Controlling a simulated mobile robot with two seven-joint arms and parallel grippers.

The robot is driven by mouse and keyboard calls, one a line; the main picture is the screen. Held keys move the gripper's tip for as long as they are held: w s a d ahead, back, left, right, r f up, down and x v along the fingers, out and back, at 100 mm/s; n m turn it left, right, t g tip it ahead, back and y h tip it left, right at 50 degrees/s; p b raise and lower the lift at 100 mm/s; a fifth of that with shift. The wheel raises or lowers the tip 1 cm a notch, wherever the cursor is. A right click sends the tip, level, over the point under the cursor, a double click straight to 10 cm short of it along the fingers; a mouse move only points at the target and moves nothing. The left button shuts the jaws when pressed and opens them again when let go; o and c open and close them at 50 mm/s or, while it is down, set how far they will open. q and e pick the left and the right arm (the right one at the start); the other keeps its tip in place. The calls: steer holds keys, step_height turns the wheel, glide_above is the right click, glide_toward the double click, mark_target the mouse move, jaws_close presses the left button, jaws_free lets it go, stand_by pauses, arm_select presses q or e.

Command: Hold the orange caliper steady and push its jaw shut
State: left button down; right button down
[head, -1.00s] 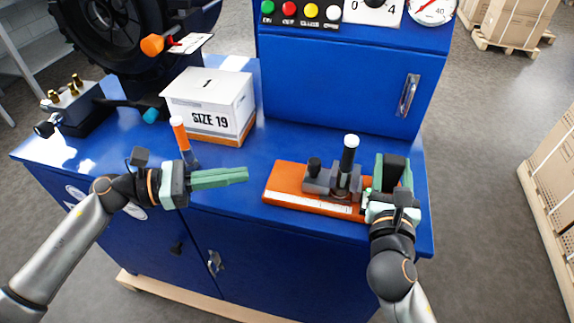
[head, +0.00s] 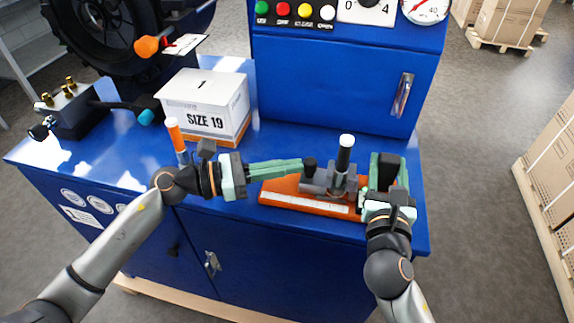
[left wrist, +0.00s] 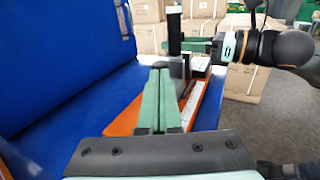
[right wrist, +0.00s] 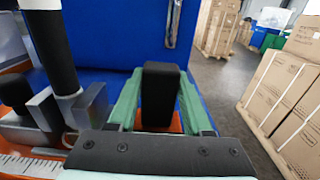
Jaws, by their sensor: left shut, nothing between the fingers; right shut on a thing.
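The orange caliper (head: 285,192) lies on the blue bench top, with a white scale along its front edge. Its grey sliding jaw (head: 317,181) carries a black post with a white top (head: 345,152) and a short black knob (head: 309,166). My right gripper (head: 388,160) is shut on the black block at the caliper's right end; the block (right wrist: 160,95) stands between its fingers in the right wrist view. My left gripper (head: 301,164) is shut and empty, its tips at the left side of the jaw by the knob. I cannot tell whether they touch.
A white SIZE 19 box (head: 205,100) stands behind my left gripper. An orange-handled tool (head: 176,137) stands upright near my left wrist. A blue cabinet with buttons and gauges (head: 340,80) rises behind the caliper. The bench's front edge is close to the caliper.

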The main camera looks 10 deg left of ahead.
arm_select(q)
steer(key=shift+d, duration=0.1)
arm_select(e)
steer(key=shift+d, duration=0.1)
arm_select(q)
steer(key=shift+w+d, duration=0.2)
steer(key=shift+d, duration=0.2)
arm_select(e)
steer(key=shift+a, duration=0.2)
arm_select(q)
steer(key=shift+s, duration=0.1)
steer(key=v, duration=1.4)
steer(key=shift+a, duration=0.1)
arm_select(e)
steer(key=shift+d, duration=0.2)
stand_by(1.1)
steer(key=shift+c, duration=1.2)
jaws_free()
